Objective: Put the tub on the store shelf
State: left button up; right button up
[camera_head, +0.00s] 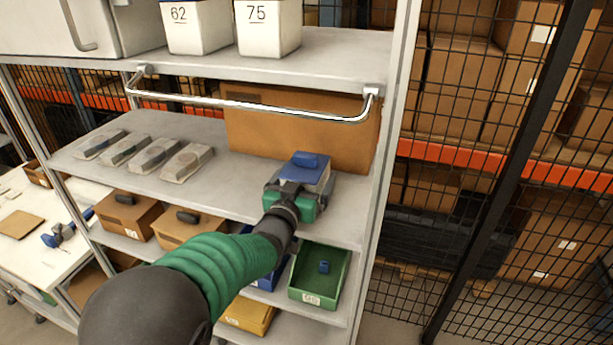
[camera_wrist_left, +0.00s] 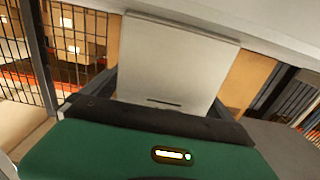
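A pale grey tub with a blue top part (camera_head: 318,174) is at the right end of the middle shelf (camera_head: 235,190), in front of a large cardboard box. My left gripper (camera_head: 298,188) is at it; its green housing and dark wrist cover the tub's near side. In the left wrist view the tub's pale face (camera_wrist_left: 180,60) fills the gap between the two dark fingers (camera_wrist_left: 165,95), one against each side. Whether its base touches the shelf is hidden. My right gripper is not in view.
The cardboard box (camera_head: 260,118) stands behind the tub. Several grey packs (camera_head: 155,154) lie at the shelf's left. White tubs 62 (camera_head: 194,35) and 75 (camera_head: 268,35) stand above, over a metal rail (camera_head: 250,105). A green bin (camera_head: 320,283) sits below; an upright borders the right.

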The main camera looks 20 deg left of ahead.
pick_arm(q)
jog(key=shift+w, duration=0.1)
jog(key=shift+f, duration=0.1)
jog(key=s+b, duration=0.3)
jog(key=s, duration=0.9)
jog(key=shift+a, duration=0.3)
